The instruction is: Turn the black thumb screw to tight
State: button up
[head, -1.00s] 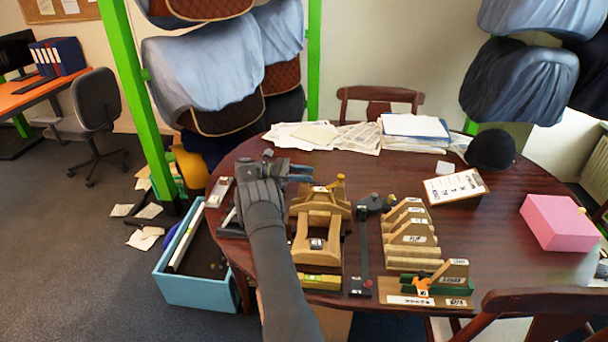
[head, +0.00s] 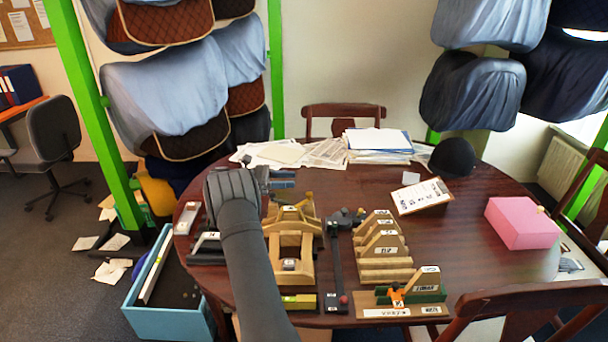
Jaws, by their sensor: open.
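A long black gauge-like bar (head: 337,262) lies on the table right of the wooden saddle frame (head: 291,245). A dark block with a small dark knob (head: 346,218) sits at its far end and a red knob (head: 343,299) at its near end. I cannot tell which dark part is the black thumb screw, nor how tight it is. My gripper (head: 263,176) is at the far left of the table, beyond the wooden frame and apart from the bar. It is open, mostly hidden behind my own wrist, and its fingertips show poorly.
Right of the bar stand several stepped wooden pieces (head: 384,245) and a labelled board with an orange clamp (head: 397,297). A clipboard (head: 438,196), black cap (head: 453,158) and pink box (head: 522,222) lie farther right. Papers (head: 290,153) cover the back edge. Bare tabletop shows between.

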aim_at(272, 194)
jog(key=s+d+r, duration=0.2)
jog(key=d+r, duration=0.1)
jog(key=d, duration=0.3)
jog(key=shift+s+r, duration=0.25)
jog(key=shift+r, duration=0.15)
jog(key=shift+o, duration=0.3)
jog(key=shift+a, duration=0.15)
jog(key=s+a+f+n+t+y, duration=0.2)
jog(key=s+a+n+t+y, duration=0.45)
jog(key=a, duration=0.25)
jog(key=s+a+f+n+t+y, duration=0.1)
jog(key=s+a+n+t+y, duration=0.55)
jog(key=a, duration=0.25)
jog(key=shift+n, duration=0.3)
jog(key=x, duration=1.8)
jog(key=shift+s+d+f, duration=0.1)
jog(key=shift+d+f, duration=0.1)
jog(key=shift+f, duration=0.2)
grip_shut()
